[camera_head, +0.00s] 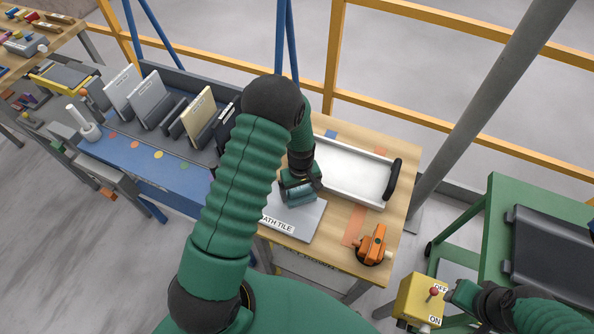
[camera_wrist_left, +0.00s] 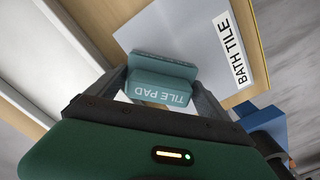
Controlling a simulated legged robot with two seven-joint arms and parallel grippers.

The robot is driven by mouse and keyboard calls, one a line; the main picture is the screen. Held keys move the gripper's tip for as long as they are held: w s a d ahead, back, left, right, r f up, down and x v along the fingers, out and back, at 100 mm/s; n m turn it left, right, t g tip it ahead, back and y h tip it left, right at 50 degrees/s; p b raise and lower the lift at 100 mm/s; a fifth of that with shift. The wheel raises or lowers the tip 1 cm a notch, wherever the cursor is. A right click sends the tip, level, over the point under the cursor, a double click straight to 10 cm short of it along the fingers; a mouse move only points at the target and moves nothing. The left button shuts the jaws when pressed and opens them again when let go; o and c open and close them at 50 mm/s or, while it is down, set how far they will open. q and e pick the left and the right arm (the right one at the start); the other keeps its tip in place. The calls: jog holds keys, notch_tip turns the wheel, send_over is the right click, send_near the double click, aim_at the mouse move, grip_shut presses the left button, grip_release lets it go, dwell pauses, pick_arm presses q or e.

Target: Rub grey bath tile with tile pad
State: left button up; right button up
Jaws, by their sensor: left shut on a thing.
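The grey bath tile (camera_head: 309,222) lies flat on the wooden table, its white "BATH TILE" label along its front edge. It also shows in the left wrist view (camera_wrist_left: 188,38). My left gripper (camera_head: 298,184) is over the tile's back left part, shut on the teal tile pad (camera_head: 300,195). In the left wrist view the tile pad (camera_wrist_left: 160,91) sits between both fingers, its "TILE PAD" label showing. The pad is over or on the tile; I cannot tell whether they touch. My right gripper (camera_head: 463,294) is at the lower right beside a yellow switch box; its fingers are unclear.
A white tray (camera_head: 349,168) with black handles sits behind the tile. An orange clamp-like tool (camera_head: 373,245) stands to its right. A blue rack (camera_head: 160,160) holds upright tiles at left. The yellow switch box (camera_head: 419,300) has a red-tipped lever.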

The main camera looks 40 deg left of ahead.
pick_arm(q)
jog(key=r, duration=0.1)
jog(key=r+p, duration=0.1)
jog(key=r, duration=0.1)
jog(key=r+p, duration=0.1)
jog(key=r, duration=0.1)
jog(key=shift+s+d+r, duration=0.1)
jog(key=shift+s+d, duration=0.05)
jog(key=shift+s, duration=0.15)
jog(key=shift+d+r+p, duration=0.1)
jog(key=shift+r+p, duration=0.25)
jog(key=shift+p, duration=0.1)
jog(key=shift+w+r+p, duration=0.15)
jog(key=shift+r+p, duration=0.45)
jog(key=shift+r, duration=0.05)
jog(key=shift+r+p, duration=0.4)
jog(key=shift+r, duration=0.05)
jog(key=shift+a, duration=0.2)
jog(key=shift+d, duration=0.15)
